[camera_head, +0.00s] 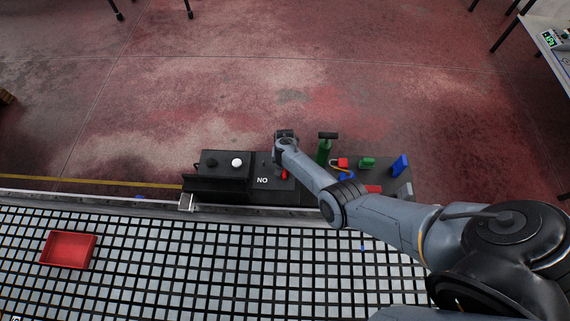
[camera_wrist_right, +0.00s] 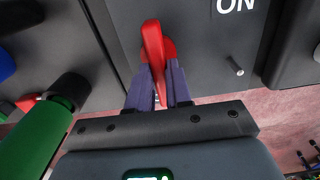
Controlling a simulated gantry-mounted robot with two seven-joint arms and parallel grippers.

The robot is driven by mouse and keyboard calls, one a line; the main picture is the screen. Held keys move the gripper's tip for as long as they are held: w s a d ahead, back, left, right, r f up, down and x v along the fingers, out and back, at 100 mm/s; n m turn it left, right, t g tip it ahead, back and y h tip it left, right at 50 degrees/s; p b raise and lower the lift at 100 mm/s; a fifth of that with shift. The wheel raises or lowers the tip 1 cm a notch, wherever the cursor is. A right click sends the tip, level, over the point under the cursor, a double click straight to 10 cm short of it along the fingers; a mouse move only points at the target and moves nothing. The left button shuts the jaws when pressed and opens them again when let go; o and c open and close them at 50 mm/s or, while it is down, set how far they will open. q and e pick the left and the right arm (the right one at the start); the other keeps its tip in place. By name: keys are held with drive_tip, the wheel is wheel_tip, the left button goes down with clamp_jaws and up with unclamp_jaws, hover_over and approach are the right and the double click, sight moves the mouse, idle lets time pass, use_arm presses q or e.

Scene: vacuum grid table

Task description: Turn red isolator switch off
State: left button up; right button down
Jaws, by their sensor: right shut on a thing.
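The red isolator switch (camera_wrist_right: 153,45) is a red handle on a dark grey panel (camera_wrist_right: 205,50), filling the top middle of the right wrist view. "ON" is printed on the panel to its right. My right gripper (camera_wrist_right: 158,82) is shut on the red handle, with a finger on each side of its lower part. In the head view a bit of the red switch (camera_head: 284,174) shows beside the gripper, which my right arm partly hides. The panel there carries the letters "NO". My left gripper is not in view.
A green cylinder (camera_wrist_right: 38,140) with a black top stands close to the left of the right gripper. Blue, red and green items, including a blue block (camera_head: 400,165), sit right of the panel. A red tray (camera_head: 68,262) lies on the grid table (camera_head: 200,270), which is otherwise mostly clear.

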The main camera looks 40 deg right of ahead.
drive_tip(key=c, duration=1)
unclamp_jaws()
drive_tip(key=shift+c, duration=0.2)
drive_tip(key=shift+r+p, duration=0.4)
drive_tip(key=shift+r, duration=0.25)
wheel_tip(320, 180, up, 10)
drive_tip(key=p, duration=0.3)
drive_tip(key=shift+f, duration=0.25)
